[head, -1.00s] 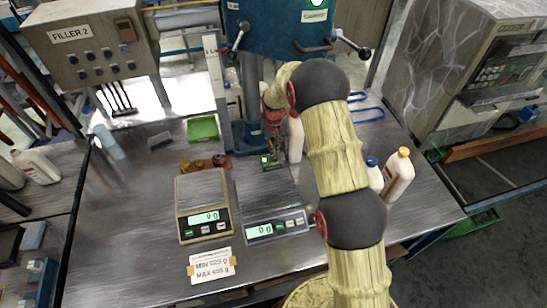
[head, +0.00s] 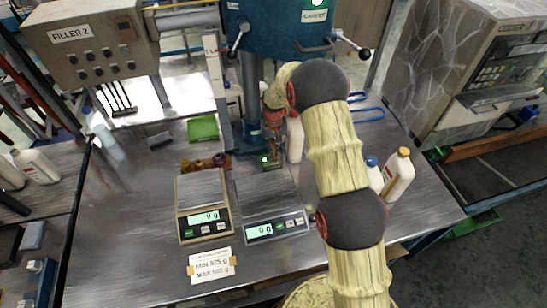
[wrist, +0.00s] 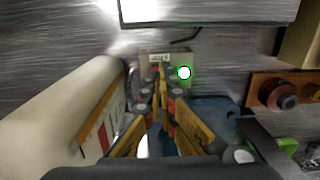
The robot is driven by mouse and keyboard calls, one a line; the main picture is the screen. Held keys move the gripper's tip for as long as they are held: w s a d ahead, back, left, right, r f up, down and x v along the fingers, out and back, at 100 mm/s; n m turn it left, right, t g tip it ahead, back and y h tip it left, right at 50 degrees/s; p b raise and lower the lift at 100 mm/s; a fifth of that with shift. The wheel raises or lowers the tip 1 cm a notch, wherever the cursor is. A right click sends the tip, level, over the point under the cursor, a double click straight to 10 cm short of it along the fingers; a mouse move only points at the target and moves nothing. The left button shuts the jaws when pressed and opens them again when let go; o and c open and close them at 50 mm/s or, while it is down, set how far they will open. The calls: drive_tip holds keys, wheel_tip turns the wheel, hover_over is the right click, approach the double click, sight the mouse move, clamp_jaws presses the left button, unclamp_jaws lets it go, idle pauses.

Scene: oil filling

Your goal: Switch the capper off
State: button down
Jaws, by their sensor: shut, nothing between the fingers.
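The capper (head: 280,30) is the blue machine at the top middle of the head view, with a green lamp lit on its front. A small switch box (head: 268,162) stands on the table at its foot, with a green light lit. In the wrist view the switch box (wrist: 158,60) has a small label and a bright green lamp (wrist: 184,73) on its right. My gripper (wrist: 162,72) is shut and empty, its fingertips over the front of the box, left of the lamp. I cannot tell whether they touch it. The fingers hide part of the box.
Brown caps (wrist: 278,95) sit in a holder at right. Two scales (head: 205,200) stand in front of the box. Bottles (head: 398,175) stand right of my arm. The table's left part is mostly clear.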

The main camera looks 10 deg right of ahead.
drive_tip(key=shift+f+b, duration=0.65)
drive_tip(key=shift+f, duration=0.65)
idle(0.6)
drive_tip(key=shift+r, duration=0.1)
drive_tip(key=shift+r+p, duration=1.8)
drive_tip(key=shift+r, duration=1.65)
